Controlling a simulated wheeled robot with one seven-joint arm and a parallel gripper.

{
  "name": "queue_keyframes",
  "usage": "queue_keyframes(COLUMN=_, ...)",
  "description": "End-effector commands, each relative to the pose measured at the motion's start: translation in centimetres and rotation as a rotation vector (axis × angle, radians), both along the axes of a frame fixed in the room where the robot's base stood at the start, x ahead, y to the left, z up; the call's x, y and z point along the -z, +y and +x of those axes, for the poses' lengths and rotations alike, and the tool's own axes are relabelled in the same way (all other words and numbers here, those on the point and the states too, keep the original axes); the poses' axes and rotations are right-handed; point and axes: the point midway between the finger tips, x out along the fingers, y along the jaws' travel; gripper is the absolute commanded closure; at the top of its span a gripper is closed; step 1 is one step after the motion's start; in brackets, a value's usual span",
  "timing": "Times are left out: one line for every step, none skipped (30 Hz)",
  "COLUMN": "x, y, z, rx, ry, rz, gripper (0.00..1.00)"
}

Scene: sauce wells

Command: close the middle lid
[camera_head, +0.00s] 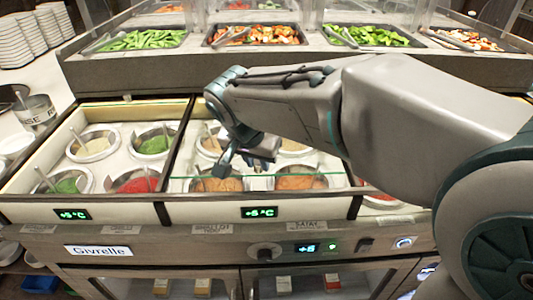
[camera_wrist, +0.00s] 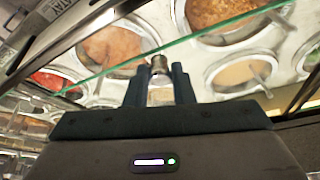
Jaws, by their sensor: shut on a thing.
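The middle lid is a clear glass pane whose green edge (camera_head: 328,174) crosses the middle bay, over the front two sauce wells (camera_head: 300,181). The edge lies a little behind the bay's front rail. In the wrist view the same lid's edge (camera_wrist: 225,28) runs slantwise across the picture. My gripper (camera_head: 240,165) is over the middle bay. In the wrist view my gripper (camera_wrist: 160,82) has its two fingers around a small metal knob (camera_wrist: 159,65) at the lid's edge. My arm hides part of the bay and the back wells in the head view.
The left bay has several sauce wells with ladles, including a red sauce (camera_head: 137,184). Temperature displays (camera_head: 259,212) sit on the front rail. Behind is a raised shelf with trays of vegetables (camera_head: 367,36). Stacked plates (camera_head: 22,38) stand at the far left.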

Motion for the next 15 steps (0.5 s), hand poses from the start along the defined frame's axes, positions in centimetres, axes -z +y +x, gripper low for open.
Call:
queue_keyframes(x=0.01, y=0.1, z=-0.19, rx=-0.003, ry=0.001, rz=-0.001, gripper=1.0)
queue_keyframes(x=0.01, y=0.12, z=-0.23, rx=-0.003, ry=0.001, rz=-0.001, gripper=1.0)
queue_keyframes(x=-0.01, y=0.13, z=-0.26, rx=-0.004, ry=0.001, rz=0.0, gripper=1.0)
queue_keyframes(x=-0.02, y=0.15, z=-0.27, rx=-0.004, ry=0.001, rz=0.0, gripper=1.0)
queue_keyframes(x=-0.02, y=0.14, z=-0.26, rx=-0.004, ry=0.001, rz=0.0, gripper=1.0)
queue_keyframes(x=-0.02, y=0.14, z=-0.25, rx=-0.004, ry=0.001, rz=0.0, gripper=1.0)
queue_keyframes(x=-0.04, y=0.14, z=-0.25, rx=-0.004, ry=0.001, rz=0.0, gripper=1.0)
queue_keyframes(x=-0.04, y=0.15, z=-0.24, rx=-0.004, ry=0.001, rz=0.0, gripper=1.0)
queue_keyframes(x=-0.04, y=0.15, z=-0.23, rx=-0.004, ry=0.001, rz=0.0, gripper=1.0)
queue_keyframes(x=-0.05, y=0.15, z=-0.23, rx=-0.004, ry=0.001, rz=0.0, gripper=1.0)
queue_keyframes(x=-0.05, y=0.14, z=-0.22, rx=-0.004, ry=0.001, rz=0.0, gripper=0.75)
queue_keyframes(x=-0.05, y=0.14, z=-0.21, rx=-0.003, ry=0.001, rz=0.0, gripper=0.64)
queue_keyframes(x=-0.05, y=0.12, z=-0.2, rx=-0.003, ry=0.001, rz=0.0, gripper=0.56)
queue_keyframes(x=-0.05, y=0.09, z=-0.18, rx=-0.002, ry=0.001, rz=0.0, gripper=0.56)
queue_keyframes(x=-0.05, y=0.08, z=-0.17, rx=-0.002, ry=0.001, rz=0.0, gripper=0.56)
